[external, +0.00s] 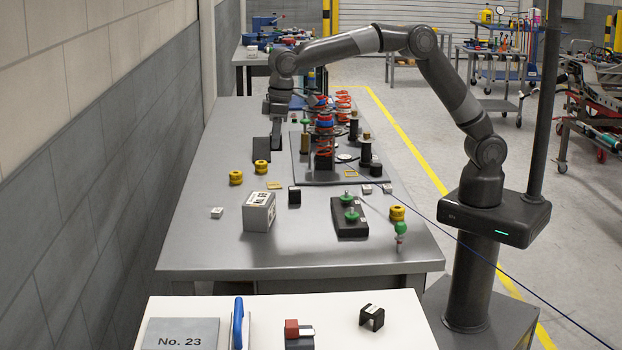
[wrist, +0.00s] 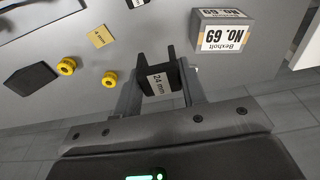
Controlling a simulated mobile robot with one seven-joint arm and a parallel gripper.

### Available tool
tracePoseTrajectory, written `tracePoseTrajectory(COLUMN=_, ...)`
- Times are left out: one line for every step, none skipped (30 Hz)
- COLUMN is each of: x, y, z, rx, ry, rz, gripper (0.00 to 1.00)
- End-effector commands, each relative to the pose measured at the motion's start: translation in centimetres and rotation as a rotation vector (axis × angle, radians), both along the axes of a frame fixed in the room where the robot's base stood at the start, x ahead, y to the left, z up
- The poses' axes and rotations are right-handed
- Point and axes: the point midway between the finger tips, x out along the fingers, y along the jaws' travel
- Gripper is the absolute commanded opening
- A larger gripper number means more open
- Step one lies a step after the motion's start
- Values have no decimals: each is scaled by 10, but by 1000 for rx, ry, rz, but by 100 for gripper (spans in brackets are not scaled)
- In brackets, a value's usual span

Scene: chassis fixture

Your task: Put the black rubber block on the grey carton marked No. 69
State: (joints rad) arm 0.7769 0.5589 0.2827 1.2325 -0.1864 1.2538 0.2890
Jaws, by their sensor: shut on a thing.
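The grey carton marked No. 69 (wrist: 223,31) stands on the metal table, ahead and to the right of my gripper in the wrist view. It is left of centre on the table in the external view (external: 257,218), with a white label on top. My gripper (wrist: 160,82) is shut on a black block labelled 24 mm (wrist: 157,84), which has two prongs at its far end. The pictures do not show whether it is rubber. In the external view, my gripper (external: 277,140) is above the table beyond the carton, apart from it.
A small black block with a pale top (external: 294,196) sits right of the carton. Yellow rings (external: 236,178), a black slab (wrist: 30,78) and a yellow 4 mm plate (wrist: 101,36) lie nearby. Red spring assemblies (external: 324,145) stand right of my gripper. The carton's top looks clear.

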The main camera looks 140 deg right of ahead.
Motion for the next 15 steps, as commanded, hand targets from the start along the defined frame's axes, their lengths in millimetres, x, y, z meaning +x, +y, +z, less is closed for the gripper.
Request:
tracePoseTrajectory(x=11, y=8, z=-9, rx=2, ry=2, rz=6, gripper=12)
tracePoseTrajectory(x=17, y=11, z=-13, rx=3, ry=1, rz=4, gripper=12)
tracePoseTrajectory(x=25, y=17, z=-19, rx=3, ry=3, rz=5, gripper=12)
tracePoseTrajectory(x=31, y=21, z=-23, rx=3, ry=3, rz=5, gripper=12)
tracePoseTrajectory(x=37, y=24, z=-27, rx=2, ry=2, rz=5, gripper=12)
tracePoseTrajectory(x=44, y=28, z=-32, rx=3, ry=2, rz=3, gripper=12)
tracePoseTrajectory(x=49, y=32, z=-36, rx=3, ry=2, rz=3, gripper=12)
tracePoseTrajectory(x=54, y=35, z=-39, rx=2, ry=2, rz=4, gripper=12)
tracePoseTrajectory(x=60, y=39, z=-43, rx=2, ry=1, rz=3, gripper=12)
tracePoseTrajectory(x=64, y=41, z=-45, rx=3, ry=0, rz=2, gripper=12)
tracePoseTrajectory(x=67, y=42, z=-47, rx=1, ry=0, rz=2, gripper=12)
tracePoseTrajectory(x=70, y=44, z=-50, rx=1, ry=1, rz=1, gripper=12)
tracePoseTrajectory(x=72, y=45, z=-51, rx=1, ry=1, rz=1, gripper=12)
tracePoseTrajectory(x=73, y=46, z=-52, rx=1, ry=1, rz=0, gripper=12)
tracePoseTrajectory(x=74, y=47, z=-53, rx=0, ry=0, rz=0, gripper=12)
